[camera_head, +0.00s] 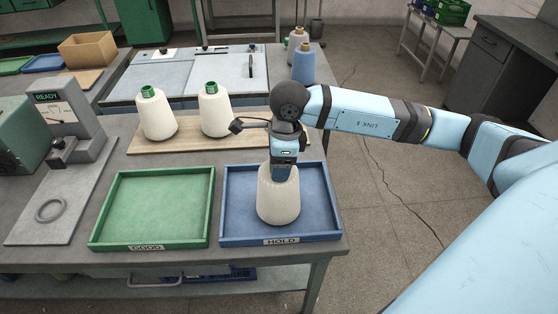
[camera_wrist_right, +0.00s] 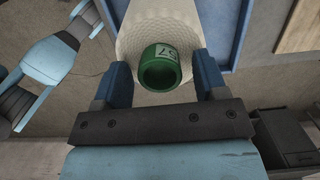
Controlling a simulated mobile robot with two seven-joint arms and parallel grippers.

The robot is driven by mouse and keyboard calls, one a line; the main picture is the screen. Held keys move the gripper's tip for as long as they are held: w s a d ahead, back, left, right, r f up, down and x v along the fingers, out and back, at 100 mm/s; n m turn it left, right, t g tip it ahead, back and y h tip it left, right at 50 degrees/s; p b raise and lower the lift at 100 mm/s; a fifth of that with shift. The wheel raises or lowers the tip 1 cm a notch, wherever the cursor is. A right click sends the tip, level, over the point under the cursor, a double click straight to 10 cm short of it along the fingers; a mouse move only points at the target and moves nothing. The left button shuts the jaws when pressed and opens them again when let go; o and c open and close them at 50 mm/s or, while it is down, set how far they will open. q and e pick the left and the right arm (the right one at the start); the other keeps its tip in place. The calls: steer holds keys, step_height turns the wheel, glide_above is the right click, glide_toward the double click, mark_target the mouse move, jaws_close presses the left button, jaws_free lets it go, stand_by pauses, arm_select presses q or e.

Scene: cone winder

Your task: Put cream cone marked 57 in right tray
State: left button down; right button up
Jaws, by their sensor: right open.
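The cream cone marked 57 (camera_head: 278,200) stands upright in the blue right tray labelled HOLD (camera_head: 325,236). In the right wrist view its green top (camera_wrist_right: 166,66) shows the number 57, with the cream yarn (camera_wrist_right: 135,35) behind it. My right gripper (camera_head: 284,168) is directly above the cone. Its two blue fingers are open on either side of the green top, with a gap visible at each side in the right wrist view (camera_wrist_right: 163,78). In the head view the gripper hides the cone's top. My left gripper is not in view.
A green tray labelled GOOD (camera_head: 97,232) stands empty to the left. Two cream cones with green tops, a left one (camera_head: 157,117) and a right one (camera_head: 215,112), stand on a wooden board (camera_head: 150,146) behind. A blue cone (camera_head: 303,66) stands farther back. A grey testing device (camera_head: 70,125) is at left.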

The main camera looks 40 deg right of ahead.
step_height(320, 180, up, 12)
steer(key=d, duration=0.1)
steer(key=shift+s+r, duration=0.15)
steer(key=shift+s, duration=0.25)
steer(key=shift+d, duration=0.1)
stand_by(0.5)
